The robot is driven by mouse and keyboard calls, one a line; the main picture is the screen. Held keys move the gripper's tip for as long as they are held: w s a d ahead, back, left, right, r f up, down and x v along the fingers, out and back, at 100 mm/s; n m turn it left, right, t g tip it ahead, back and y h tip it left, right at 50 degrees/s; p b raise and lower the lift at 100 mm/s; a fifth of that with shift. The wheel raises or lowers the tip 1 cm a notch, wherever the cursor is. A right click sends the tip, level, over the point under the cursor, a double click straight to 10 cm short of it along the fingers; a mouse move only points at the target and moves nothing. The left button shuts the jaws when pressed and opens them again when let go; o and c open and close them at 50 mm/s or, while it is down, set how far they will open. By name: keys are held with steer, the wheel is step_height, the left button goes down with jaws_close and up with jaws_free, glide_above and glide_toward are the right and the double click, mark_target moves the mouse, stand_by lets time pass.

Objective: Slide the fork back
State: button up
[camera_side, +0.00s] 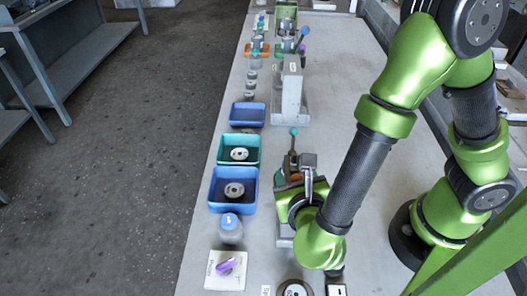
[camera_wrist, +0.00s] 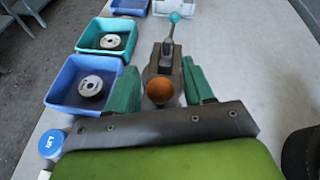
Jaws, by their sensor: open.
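A grey fixture (camera_wrist: 165,60) stands beyond my gripper in the wrist view. A grey lever (camera_wrist: 171,31) with a teal ball knob (camera_wrist: 174,17) rises from it. The knob also shows in the side view (camera_side: 294,131). I cannot tell which part is the fork. My gripper (camera_wrist: 161,78) has its two green fingers spread, one on each side of the fixture's near end. An orange-brown round part (camera_wrist: 160,90) shows between the fingers, and I cannot tell whether they touch it. In the side view my gripper (camera_side: 287,178) is partly hidden by my arm.
A blue tray (camera_side: 214,199) and a teal tray (camera_side: 219,150), each holding a metal ring, stand left of the fixture. A second blue tray (camera_side: 247,105) and a grey upright stand (camera_side: 291,88) are farther back. A blue-lidded jar (camera_side: 231,231) and a white pad (camera_side: 214,272) are at the front.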

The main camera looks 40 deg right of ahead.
steer(key=shift+w+d+f, duration=0.15)
steer(key=shift+w+d, duration=0.05)
steer(key=shift+d, duration=0.05)
jaws_close()
steer(key=shift+s+a, duration=2)
jaws_free()
steer(key=shift+a, duration=0.1)
steer(key=v, duration=1.6)
steer(key=shift+s+r, duration=0.25)
steer(key=shift+s, duration=0.05)
